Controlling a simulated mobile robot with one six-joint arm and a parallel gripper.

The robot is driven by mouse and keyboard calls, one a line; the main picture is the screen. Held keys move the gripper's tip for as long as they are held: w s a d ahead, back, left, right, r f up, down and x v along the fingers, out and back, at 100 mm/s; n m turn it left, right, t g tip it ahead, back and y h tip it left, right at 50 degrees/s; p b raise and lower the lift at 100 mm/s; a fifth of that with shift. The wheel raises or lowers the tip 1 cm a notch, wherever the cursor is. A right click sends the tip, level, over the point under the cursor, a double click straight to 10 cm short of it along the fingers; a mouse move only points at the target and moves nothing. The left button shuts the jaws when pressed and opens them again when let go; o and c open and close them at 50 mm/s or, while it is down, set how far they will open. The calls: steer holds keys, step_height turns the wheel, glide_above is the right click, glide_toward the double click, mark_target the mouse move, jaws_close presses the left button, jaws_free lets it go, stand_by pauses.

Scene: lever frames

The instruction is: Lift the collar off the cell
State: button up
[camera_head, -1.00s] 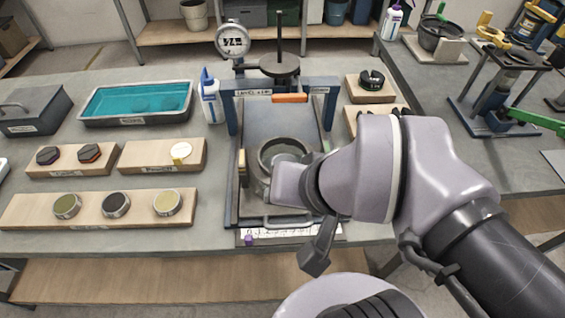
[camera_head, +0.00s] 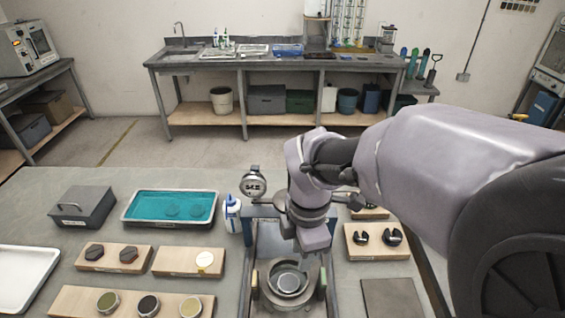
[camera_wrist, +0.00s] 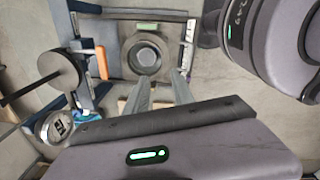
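A round metal ring (camera_head: 287,268), which I take to be the collar on the cell, stands in the blue-framed press fixture, with a paler disc (camera_head: 288,284) inside it. The ring also shows in the wrist view (camera_wrist: 146,55). I cannot tell where collar ends and cell begins. My gripper (camera_wrist: 162,80) has its two fingers parted, with nothing between them. In the head view it hangs above and behind the ring, apart from it, its fingertips mostly hidden.
A dial gauge (camera_head: 253,185) and white bottle (camera_head: 232,214) stand beside the fixture. A teal-filled tray (camera_head: 170,222) and wooden blocks (camera_head: 188,268) with small discs lie left. Black notched parts sit on a wooden block (camera_head: 378,252) right. A dark plate (camera_head: 391,298) lies front right.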

steer(key=f+b, duration=0.2)
steer(key=f, duration=0.4)
steer(key=f+n+b, duration=0.1)
steer(key=f+b, duration=0.2)
steer(key=f, duration=0.3)
steer(key=f+n+b, duration=0.1)
steer(key=f+b, duration=0.2)
steer(key=f, duration=0.3)
steer(key=shift+w+g, duration=0.3)
steer(key=shift+r, duration=0.15)
jaws_close()
